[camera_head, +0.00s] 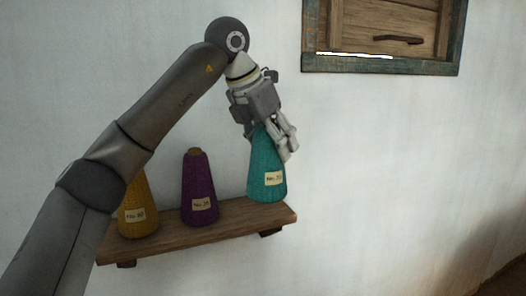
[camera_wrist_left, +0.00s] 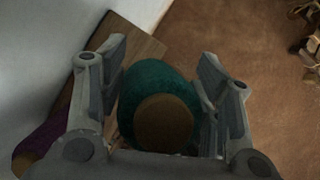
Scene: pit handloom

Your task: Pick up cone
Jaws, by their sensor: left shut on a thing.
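A teal yarn cone (camera_head: 268,178) with a "No." label stands upright at the right end of a wooden wall shelf. My left gripper (camera_head: 284,146) comes down on it from above and is shut on its upper part. In the left wrist view the cone's teal yarn and brown tip (camera_wrist_left: 163,122) sit between the two fingers of my left gripper (camera_wrist_left: 160,95). A purple cone (camera_head: 200,192) stands in the middle of the shelf, and a yellow cone (camera_head: 137,212) stands at the left, partly hidden behind my arm. My right gripper is not in view.
The wooden shelf (camera_head: 232,220) is fixed to a pale wall. A shuttered window (camera_head: 385,38) with a blue-green frame is at the upper right. The wall right of the shelf is clear. The wrist view shows brown floor (camera_wrist_left: 262,100) below.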

